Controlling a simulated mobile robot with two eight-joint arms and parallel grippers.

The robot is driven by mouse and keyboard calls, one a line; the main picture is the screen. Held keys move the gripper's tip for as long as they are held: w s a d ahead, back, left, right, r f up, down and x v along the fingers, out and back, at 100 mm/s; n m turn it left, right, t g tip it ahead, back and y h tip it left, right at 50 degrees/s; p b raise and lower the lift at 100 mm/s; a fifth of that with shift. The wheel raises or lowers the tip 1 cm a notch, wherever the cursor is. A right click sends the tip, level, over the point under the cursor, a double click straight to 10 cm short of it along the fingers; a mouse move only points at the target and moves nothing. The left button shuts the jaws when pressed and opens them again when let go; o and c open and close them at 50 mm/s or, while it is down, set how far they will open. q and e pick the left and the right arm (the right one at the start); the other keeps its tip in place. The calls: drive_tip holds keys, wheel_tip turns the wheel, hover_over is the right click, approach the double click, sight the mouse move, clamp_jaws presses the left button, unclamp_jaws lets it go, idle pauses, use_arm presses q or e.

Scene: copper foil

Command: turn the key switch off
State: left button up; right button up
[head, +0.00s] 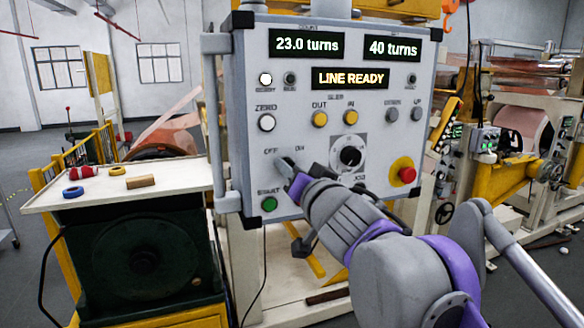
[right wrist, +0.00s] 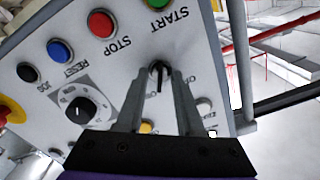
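The control panel (head: 290,120) is a light grey box with displays, knobs and buttons. The key switch shows in the right wrist view (right wrist: 159,72) as a round collar with a thin dark key, near the START button. In the head view it sits under the OFF and ON labels, mostly hidden by my right gripper (head: 287,168). In the right wrist view the gripper's two fingers (right wrist: 159,78) stand apart, one on each side of the key, with a gap visible. I cannot tell whether either fingertip touches it. My left gripper is not in view.
A green START button (head: 269,204) lies just below the gripper. A black dial (head: 350,156) and a red emergency stop (head: 403,171) are to the right. A white side table (head: 115,190) with tape rolls and a wooden block stands left of the panel.

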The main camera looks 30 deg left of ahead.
clamp_jaws()
drive_tip(key=shift+n, duration=0.4)
drive_tip(key=n+p, duration=0.1)
drive_tip(key=n, duration=0.9)
drive_tip(key=shift+n, duration=0.7)
